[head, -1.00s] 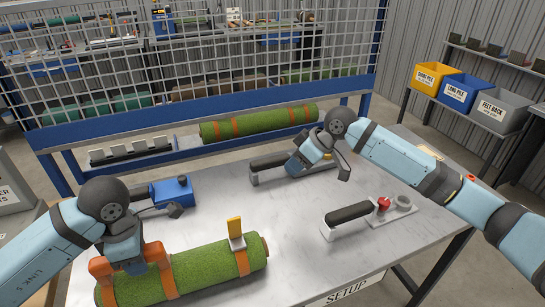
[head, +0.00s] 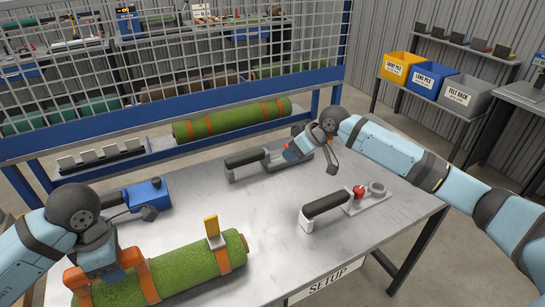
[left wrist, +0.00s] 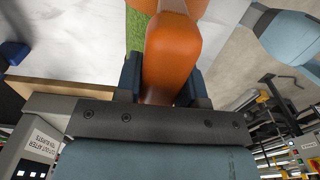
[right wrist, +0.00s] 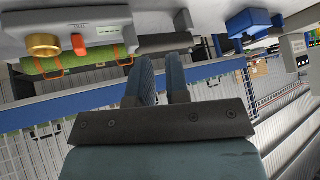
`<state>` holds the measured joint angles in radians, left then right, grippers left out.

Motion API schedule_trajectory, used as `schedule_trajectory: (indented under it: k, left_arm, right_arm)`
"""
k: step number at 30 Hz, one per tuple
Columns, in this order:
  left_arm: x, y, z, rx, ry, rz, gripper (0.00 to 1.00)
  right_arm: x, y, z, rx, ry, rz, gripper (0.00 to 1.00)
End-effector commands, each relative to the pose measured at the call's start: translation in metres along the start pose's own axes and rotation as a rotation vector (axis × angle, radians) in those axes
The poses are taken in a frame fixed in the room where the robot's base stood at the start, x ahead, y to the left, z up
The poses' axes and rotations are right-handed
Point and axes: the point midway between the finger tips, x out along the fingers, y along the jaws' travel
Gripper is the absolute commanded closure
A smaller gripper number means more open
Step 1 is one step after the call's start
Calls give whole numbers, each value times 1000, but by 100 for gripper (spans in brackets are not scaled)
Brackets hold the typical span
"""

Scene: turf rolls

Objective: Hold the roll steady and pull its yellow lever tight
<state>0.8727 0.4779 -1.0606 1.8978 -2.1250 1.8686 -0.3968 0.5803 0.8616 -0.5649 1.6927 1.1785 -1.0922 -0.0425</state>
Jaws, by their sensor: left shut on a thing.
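The green turf roll (head: 190,262) lies at the front left of the table in the head view, with orange straps and an orange handle (head: 133,262) at its left part. Its yellow lever (head: 212,228) stands upright on the strap near the right end. My left gripper (head: 112,272) is shut on the orange handle; the left wrist view shows the handle (left wrist: 172,55) between its fingers. My right gripper (head: 293,152) is at the table's back, by a grey tool with a dark handle (head: 246,158), away from the lever. Its fingers (right wrist: 160,80) stand apart with nothing visible between them.
A second tool with a black handle (head: 326,204) and red knob (head: 359,191) lies right of the roll. A blue device (head: 147,195) is behind the roll. Another strapped roll (head: 230,120) lies beyond the table's back edge. Bare table (head: 262,215) lies between roll and tools.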

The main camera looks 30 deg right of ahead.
Motion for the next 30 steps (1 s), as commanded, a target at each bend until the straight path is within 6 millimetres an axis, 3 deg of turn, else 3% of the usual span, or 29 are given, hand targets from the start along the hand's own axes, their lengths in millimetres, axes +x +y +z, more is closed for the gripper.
schedule_trajectory:
  k: [5, 8, 11, 15, 21, 24, 30]
  left_arm:
    - [0, 0, 0, 1, 0, 0, 100]
    - [0, 0, 0, 1, 0, 0, 100]
    - [0, 0, 0, 1, 0, 0, 100]
    - [0, 0, 0, 1, 0, 0, 100]
    - [0, 0, 0, 0, 0, 0, 100]
    - [0, 0, 0, 0, 0, 0, 100]
    - [0, 0, 0, 0, 0, 0, 100]
  right_arm:
    - [2, -4, -3, -9, -10, -14, 100]
    - [10, -19, -11, -45, -47, -65, 100]
    - [21, -48, -27, -125, -115, -164, 100]
    - [30, -106, -58, -313, -241, -359, 100]
    - [20, -181, -96, -619, -405, -627, 100]
    - [10, -206, -110, -740, -465, -728, 100]
    - [-3, -231, -122, -871, -530, -835, 100]
